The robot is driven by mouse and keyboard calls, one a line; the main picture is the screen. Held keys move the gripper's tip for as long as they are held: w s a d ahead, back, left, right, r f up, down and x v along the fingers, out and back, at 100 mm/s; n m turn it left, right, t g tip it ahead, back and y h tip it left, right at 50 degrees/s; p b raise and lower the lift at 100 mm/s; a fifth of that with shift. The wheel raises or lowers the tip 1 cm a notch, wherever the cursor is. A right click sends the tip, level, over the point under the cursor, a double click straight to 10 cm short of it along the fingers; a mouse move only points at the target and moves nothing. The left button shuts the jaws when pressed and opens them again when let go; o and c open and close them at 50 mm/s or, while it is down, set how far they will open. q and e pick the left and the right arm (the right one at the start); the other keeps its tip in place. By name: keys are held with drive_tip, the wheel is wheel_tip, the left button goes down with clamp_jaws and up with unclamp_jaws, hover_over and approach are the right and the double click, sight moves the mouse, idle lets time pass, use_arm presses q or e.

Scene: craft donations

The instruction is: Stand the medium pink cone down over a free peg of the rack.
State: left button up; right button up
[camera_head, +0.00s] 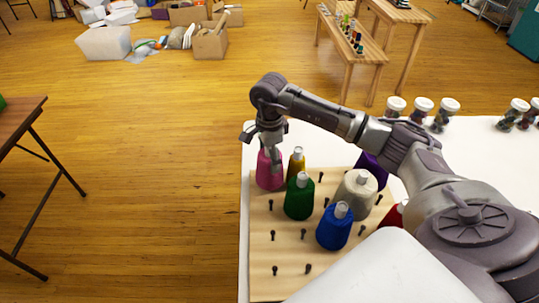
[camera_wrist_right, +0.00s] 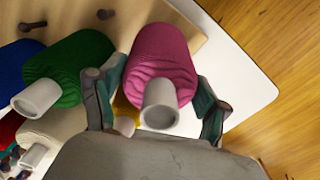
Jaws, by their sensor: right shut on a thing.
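The pink cone (camera_head: 268,173) is upright at the far left corner of the wooden peg rack (camera_head: 288,288). My right gripper (camera_head: 270,150) comes down from above and is shut on the pink cone, near its pale top. In the right wrist view the pink cone (camera_wrist_right: 163,62) sits between the two fingers of my right gripper (camera_wrist_right: 158,90). The cone's underside is hidden, so I cannot tell whether it is around a peg or above the board. Several pegs are bare, such as one front left peg (camera_head: 272,235). My left gripper is out of view.
Yellow (camera_head: 297,164), green (camera_head: 299,198), blue (camera_head: 335,228), cream (camera_head: 357,190), purple (camera_head: 372,168) and red (camera_head: 391,217) cones stand on the rack. The yellow and green ones are close to the pink cone. Lidded jars (camera_head: 421,111) stand along the white table's far side.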

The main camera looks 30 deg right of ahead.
drive_tip(key=shift+f+b, duration=0.35)
drive_tip(key=shift+f, duration=0.25)
drive_tip(key=shift+f, duration=0.25)
drive_tip(key=o, duration=1.3)
wheel_tip(320, 180, up, 12)
drive_tip(key=shift+r, duration=0.1)
